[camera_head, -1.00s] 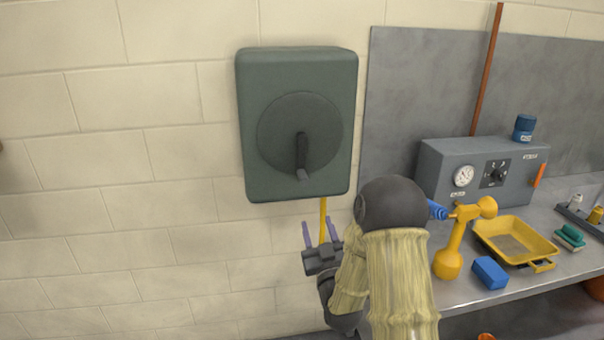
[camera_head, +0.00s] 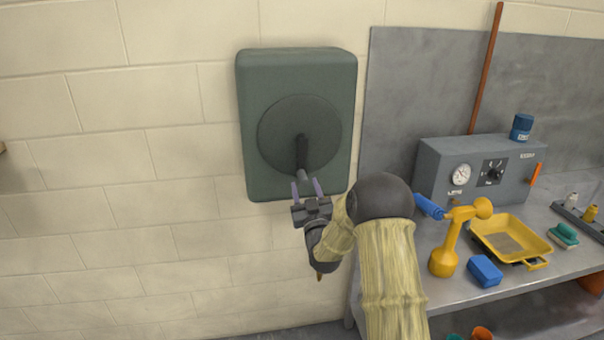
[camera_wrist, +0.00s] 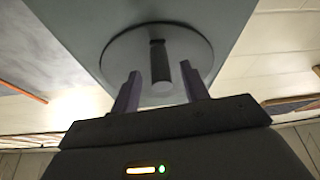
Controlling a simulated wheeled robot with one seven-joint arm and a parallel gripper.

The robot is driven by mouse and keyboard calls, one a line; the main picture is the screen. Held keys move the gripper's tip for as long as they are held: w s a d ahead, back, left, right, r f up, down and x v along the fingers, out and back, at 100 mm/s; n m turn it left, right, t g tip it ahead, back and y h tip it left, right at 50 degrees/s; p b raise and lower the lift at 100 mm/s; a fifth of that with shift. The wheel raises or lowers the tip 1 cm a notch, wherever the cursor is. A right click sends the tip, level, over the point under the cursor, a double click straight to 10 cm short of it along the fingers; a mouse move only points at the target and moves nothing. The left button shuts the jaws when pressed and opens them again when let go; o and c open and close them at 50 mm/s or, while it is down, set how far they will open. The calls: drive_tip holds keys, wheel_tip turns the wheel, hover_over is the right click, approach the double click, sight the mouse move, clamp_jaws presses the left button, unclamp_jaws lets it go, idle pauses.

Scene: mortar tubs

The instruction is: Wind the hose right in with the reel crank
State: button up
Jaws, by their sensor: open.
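The hose reel is a dark green box (camera_head: 250,120) on the block wall, with a round dark disc (camera_head: 325,125) on its front. The crank arm (camera_head: 301,152) hangs down from the disc's middle, and its grey handle (camera_wrist: 162,85) sticks out toward me. My gripper (camera_head: 308,188) is open just below and in front of the handle. In the wrist view the handle's end shows between the two purple fingers, with gaps on both sides.
To the right is a grey bench (camera_head: 450,292) with a gauge box (camera_head: 475,172), a yellow sprayer (camera_head: 445,262), a blue block (camera_head: 485,271) and a yellow tray (camera_head: 535,245). A brown pole (camera_head: 487,65) leans behind. The wall left of the reel is clear.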

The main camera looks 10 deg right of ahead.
sight(300, 170)
drive_tip(key=shift+p+x, duration=0.5)
drive_tip(key=shift+x, duration=1.7)
clamp_jaws()
